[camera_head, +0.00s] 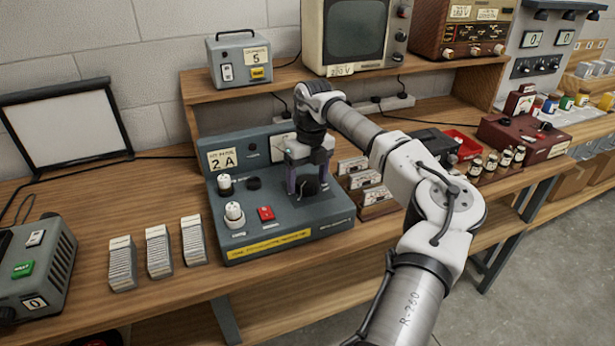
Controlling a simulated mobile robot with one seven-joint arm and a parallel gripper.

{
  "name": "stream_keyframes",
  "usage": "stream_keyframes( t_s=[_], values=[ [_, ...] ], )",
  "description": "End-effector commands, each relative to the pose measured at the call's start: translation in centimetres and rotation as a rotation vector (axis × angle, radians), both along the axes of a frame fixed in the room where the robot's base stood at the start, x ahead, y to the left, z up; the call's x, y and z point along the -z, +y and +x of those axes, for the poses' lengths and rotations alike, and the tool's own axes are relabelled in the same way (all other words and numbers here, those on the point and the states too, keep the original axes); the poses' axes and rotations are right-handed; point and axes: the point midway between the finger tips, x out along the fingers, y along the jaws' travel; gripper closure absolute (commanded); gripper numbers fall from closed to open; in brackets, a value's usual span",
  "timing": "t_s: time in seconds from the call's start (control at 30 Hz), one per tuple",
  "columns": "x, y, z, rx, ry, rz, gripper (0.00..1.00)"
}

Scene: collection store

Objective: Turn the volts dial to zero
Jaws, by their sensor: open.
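A grey-green sloped control box (240,252) stands on the bench with a "2 A" label on its upright back. Its sloping face carries a white-topped dial (234,213) at front left, a smaller white-topped knob (225,183) behind it and a low dark round part (254,183). I cannot read which dial is marked volts. My gripper (307,187) is open and points down over the right part of this face. Its fingers stand around or just above a dark part there, mostly hidden by the gripper. I cannot tell whether they touch it.
A red switch (266,213) sits left of my gripper. Card stacks (159,251) stand left of the box, and another grey-green unit (38,265) at far left. Card racks (363,182) and small jars (490,163) are on the right. A shelf (190,86) runs behind.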

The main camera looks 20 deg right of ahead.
Motion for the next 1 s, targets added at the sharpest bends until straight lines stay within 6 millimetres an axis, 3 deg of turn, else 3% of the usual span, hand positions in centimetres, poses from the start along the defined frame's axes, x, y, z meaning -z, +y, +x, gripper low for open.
stream_keyframes(
  t_s=[0.17, 0.63, 0.8, 1.0],
  values=[
    [-1.9, -0.2, 0.1, 0.001, -0.002, -0.001, 0.26],
    [-11.8, -0.7, 0.3, 0.0, -0.003, -0.001, 0.26],
    [-13.4, -0.9, 0.3, 0.0, -0.002, 0.0, 0.26],
    [-13.8, -0.9, 0.3, -0.001, -0.001, 0.0, 0.26]
  ],
)
